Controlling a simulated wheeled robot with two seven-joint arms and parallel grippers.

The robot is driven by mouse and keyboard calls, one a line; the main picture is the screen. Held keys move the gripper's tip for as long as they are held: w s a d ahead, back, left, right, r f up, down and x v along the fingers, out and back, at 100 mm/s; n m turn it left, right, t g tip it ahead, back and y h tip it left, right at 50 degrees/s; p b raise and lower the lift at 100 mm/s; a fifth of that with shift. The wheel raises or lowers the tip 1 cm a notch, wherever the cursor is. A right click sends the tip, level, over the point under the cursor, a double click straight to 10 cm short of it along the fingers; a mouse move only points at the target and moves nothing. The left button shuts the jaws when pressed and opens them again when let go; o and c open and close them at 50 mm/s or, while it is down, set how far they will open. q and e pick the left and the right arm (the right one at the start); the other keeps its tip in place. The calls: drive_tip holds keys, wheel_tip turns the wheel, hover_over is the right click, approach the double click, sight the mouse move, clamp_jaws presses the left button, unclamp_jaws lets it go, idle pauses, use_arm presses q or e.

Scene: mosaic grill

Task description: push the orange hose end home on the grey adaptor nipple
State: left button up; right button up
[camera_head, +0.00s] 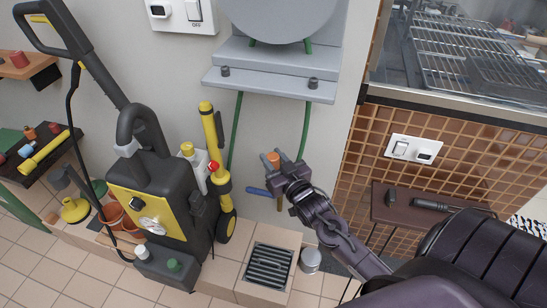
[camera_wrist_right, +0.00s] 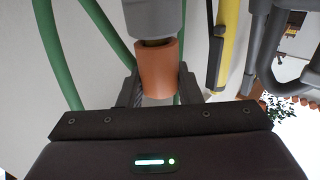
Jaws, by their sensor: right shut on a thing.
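The orange hose end (camera_wrist_right: 160,70) is a short orange collar in the right wrist view. It also shows small in the head view (camera_head: 273,159). My right gripper (camera_wrist_right: 160,92) is shut on it, with dark fingers on both sides. The grey adaptor nipple (camera_wrist_right: 155,18) is at the top of the wrist view, in line with the orange end. A dark ring shows where they meet; I cannot tell how deeply they are engaged. In the head view my right gripper (camera_head: 276,166) is at the wall below the grey shelf. My left gripper is not in view.
Green hoses (camera_head: 306,130) hang below the grey shelf (camera_head: 270,86). A blue lever-like piece (camera_head: 258,191) is beside the gripper. A yellow-black pressure washer (camera_head: 150,195) stands left, a floor drain (camera_head: 268,267) lies below, and a small dark shelf (camera_head: 425,205) is right.

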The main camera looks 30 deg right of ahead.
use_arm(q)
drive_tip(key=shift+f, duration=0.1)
use_arm(e)
drive_tip(key=shift+f, duration=0.25)
drive_tip(key=o, duration=1)
drive_tip(key=shift+o, duration=0.2)
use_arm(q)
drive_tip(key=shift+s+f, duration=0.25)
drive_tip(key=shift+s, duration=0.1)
use_arm(e)
drive_tip(key=s, duration=0.7)
drive_tip(key=shift+s+a, duration=0.35)
drive_tip(key=shift+s, duration=0.05)
